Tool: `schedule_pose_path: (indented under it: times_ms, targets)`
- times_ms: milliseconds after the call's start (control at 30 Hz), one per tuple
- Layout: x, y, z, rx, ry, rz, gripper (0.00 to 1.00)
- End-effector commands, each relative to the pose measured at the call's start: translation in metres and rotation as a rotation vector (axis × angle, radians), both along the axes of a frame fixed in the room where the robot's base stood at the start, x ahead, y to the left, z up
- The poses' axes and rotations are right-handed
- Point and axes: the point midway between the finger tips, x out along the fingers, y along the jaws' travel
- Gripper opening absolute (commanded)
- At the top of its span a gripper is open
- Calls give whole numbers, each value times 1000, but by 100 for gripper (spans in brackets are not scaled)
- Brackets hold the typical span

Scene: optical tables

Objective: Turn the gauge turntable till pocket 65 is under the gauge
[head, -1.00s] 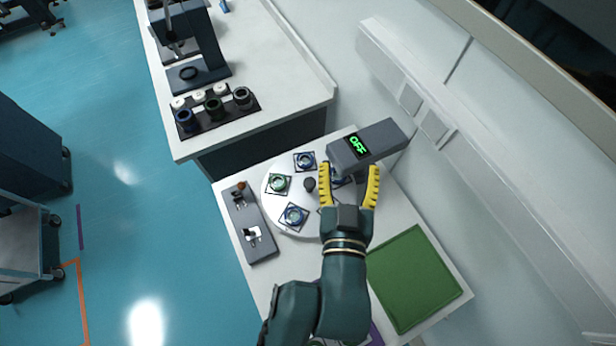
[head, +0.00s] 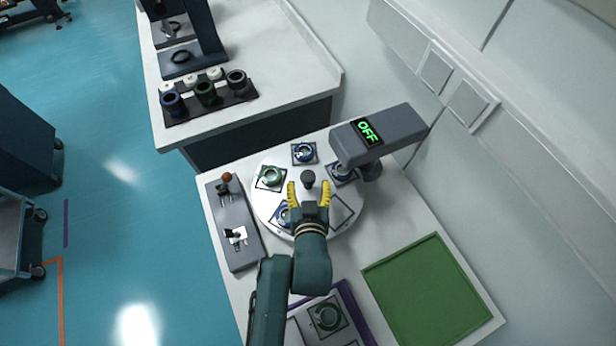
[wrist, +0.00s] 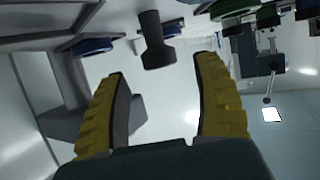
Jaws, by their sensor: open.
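The white round gauge turntable (head: 261,203) lies flat on the bench with several square pockets around its rim. Three hold blue-ringed parts, one a green-ringed part (head: 270,176), and the lower right pocket (head: 342,212) looks empty. Pocket numbers are too small to read. The grey gauge (head: 385,133) shows green "OFF" and overhangs a blue-ringed part (head: 342,174) at the right. A dark knob (head: 308,177) stands at the disc's centre. My gripper (head: 308,188) is open, its yellow fingers just short of the knob. In the wrist view the knob (wrist: 154,40) appears between and beyond the fingertips, apparently untouched.
A grey box with two switches (head: 233,225) stands left of the disc. A green mat (head: 430,300) lies at the right, and a purple-edged tray (head: 352,305) at the front beside my arm. A rack of ringed parts (head: 208,100) sits on the back bench.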

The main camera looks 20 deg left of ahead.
Motion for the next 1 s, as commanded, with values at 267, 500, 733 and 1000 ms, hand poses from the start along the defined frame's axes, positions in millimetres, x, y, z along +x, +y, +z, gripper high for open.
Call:
schedule_pose_path:
  times_ms: [267,500,733,1000]
  targets:
    - [35,17,-17,1,0,0,67]
    - [38,18,-17,1,0,0,67]
    - [37,18,-17,1,0,0,35]
    - [37,18,-17,0,0,-1,0]
